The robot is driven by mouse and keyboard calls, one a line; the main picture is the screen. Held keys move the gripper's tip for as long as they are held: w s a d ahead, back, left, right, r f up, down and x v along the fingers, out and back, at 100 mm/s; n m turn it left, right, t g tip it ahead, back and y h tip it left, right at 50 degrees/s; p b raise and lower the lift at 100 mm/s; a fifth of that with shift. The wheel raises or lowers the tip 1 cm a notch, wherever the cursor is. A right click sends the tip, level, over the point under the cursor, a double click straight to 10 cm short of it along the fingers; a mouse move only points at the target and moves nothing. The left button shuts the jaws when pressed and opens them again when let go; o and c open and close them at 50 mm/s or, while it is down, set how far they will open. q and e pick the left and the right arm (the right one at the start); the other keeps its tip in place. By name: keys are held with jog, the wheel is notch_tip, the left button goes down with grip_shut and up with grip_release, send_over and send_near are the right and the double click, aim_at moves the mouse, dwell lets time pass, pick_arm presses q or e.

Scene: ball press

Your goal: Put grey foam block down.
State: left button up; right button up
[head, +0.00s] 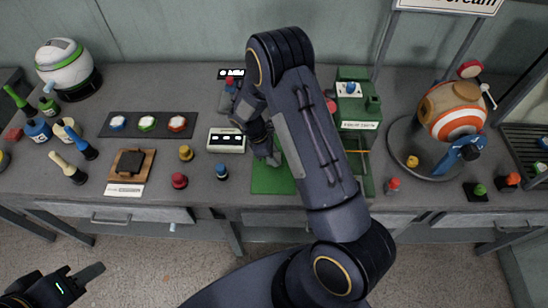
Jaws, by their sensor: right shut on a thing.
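My right arm reaches across the middle of the table, and its gripper (268,150) points down at the left part of a green mat (272,181). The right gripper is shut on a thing. A small grey piece (274,158) shows at its fingertips, low over or on the mat; it appears to be the grey foam block, mostly hidden by the fingers and arm. I cannot tell whether it touches the mat. My left gripper (80,280) is at the bottom left corner, away from the table; its jaw gap is not clear.
A green machine (358,112) stands behind my right arm. An orange-and-white ball (452,111) stands at right.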

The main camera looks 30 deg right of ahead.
jog(key=shift+r, duration=0.7)
jog(key=s+a+r+b, duration=0.4)
jog(key=s+a+r, duration=0.55)
jog(key=r, duration=0.25)
jog(key=w+f+m+y, duration=0.1)
jog(key=w+f+m, duration=0.1)
jog(key=m, duration=0.2)
jog(key=w+d+f+m+g+y, duration=0.1)
jog(key=w+f+m, duration=0.2)
jog(key=w+f+m+g+y, duration=0.1)
jog(key=w+f+m+y, duration=0.1)
jog(key=w+f+m, duration=0.1)
jog(key=shift+d+m, duration=0.35)
jog(key=shift+m, duration=0.45)
